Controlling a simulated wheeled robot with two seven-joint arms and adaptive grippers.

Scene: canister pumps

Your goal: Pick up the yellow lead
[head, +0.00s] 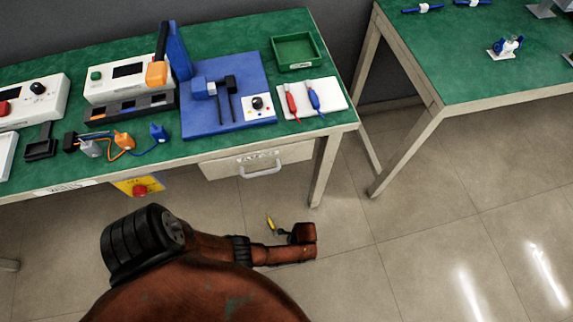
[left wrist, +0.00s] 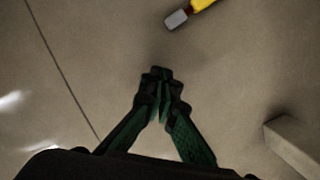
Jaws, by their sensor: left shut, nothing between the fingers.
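The yellow lead (head: 269,221) shows as a small piece against the grey tiled floor, in front of the drawer of the green-topped bench. It appears to lie on the floor. In the left wrist view its yellow body (left wrist: 202,4) is cut off by the top edge, and its grey end (left wrist: 176,19) points down and left. My left gripper (left wrist: 157,74) is shut and empty, below and left of the lead and apart from it. In the head view my arm hides most of this gripper. My right gripper is not in view.
The green bench (head: 215,150) holds a blue stand (head: 240,84), a green tray (head: 296,50), a white board (head: 327,96) with red and blue leads, and orange and blue plugs. A bench leg (head: 324,170) stands right of the lead. Open floor (head: 440,225) lies further right.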

